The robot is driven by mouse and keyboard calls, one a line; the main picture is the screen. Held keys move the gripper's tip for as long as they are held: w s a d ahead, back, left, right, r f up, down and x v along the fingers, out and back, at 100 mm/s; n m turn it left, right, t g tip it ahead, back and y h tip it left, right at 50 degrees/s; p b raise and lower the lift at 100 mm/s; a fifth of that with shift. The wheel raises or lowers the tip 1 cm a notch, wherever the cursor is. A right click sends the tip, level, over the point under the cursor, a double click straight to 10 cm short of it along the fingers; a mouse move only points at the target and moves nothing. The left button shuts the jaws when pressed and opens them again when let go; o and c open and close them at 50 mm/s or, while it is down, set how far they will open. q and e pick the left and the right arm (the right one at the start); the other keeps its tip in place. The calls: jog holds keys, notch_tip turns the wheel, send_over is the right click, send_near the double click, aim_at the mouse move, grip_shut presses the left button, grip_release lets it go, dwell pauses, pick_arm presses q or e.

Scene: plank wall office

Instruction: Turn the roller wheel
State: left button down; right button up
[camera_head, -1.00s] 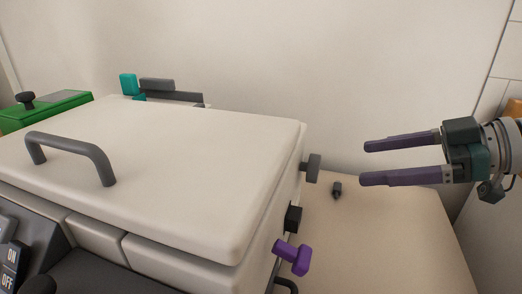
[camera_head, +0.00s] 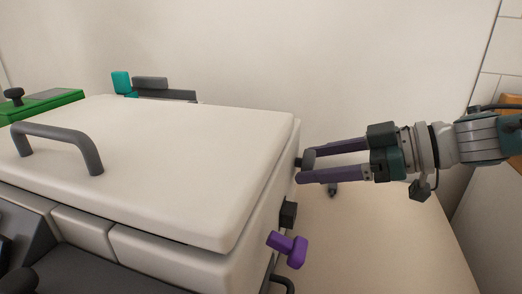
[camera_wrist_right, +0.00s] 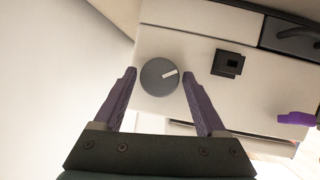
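The roller wheel looks to be the round dark grey knob (camera_wrist_right: 159,77) with a white mark on the side of the white machine (camera_wrist_right: 190,45). In the head view the knob (camera_head: 308,157) is partly hidden by my right gripper (camera_head: 305,167). In the right wrist view the right gripper (camera_wrist_right: 159,80) is open, with its two purple fingers on either side of the knob. A small gap shows on each side, so the fingers do not appear to touch it. My left gripper is not in view.
A black square socket (camera_head: 288,214) and a purple knob (camera_head: 288,248) stick out from the same side. The machine's lid (camera_head: 190,160) with a grey handle (camera_head: 62,140) is closed. A small dark object (camera_head: 333,189) lies on the table (camera_head: 385,240). A green box (camera_head: 40,105) stands at left.

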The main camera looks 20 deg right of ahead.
jog(key=c, duration=1.1)
jog(key=n+t, duration=0.1)
jog(key=n, duration=0.1)
jog(key=n+t+h, duration=0.1)
jog(key=n+t, duration=0.1)
jog(key=shift+s+f+n, duration=0.15)
jog(key=shift+f+n, duration=0.05)
jog(key=shift+n, duration=0.2)
dwell(0.4)
jog(key=o, duration=1.4)
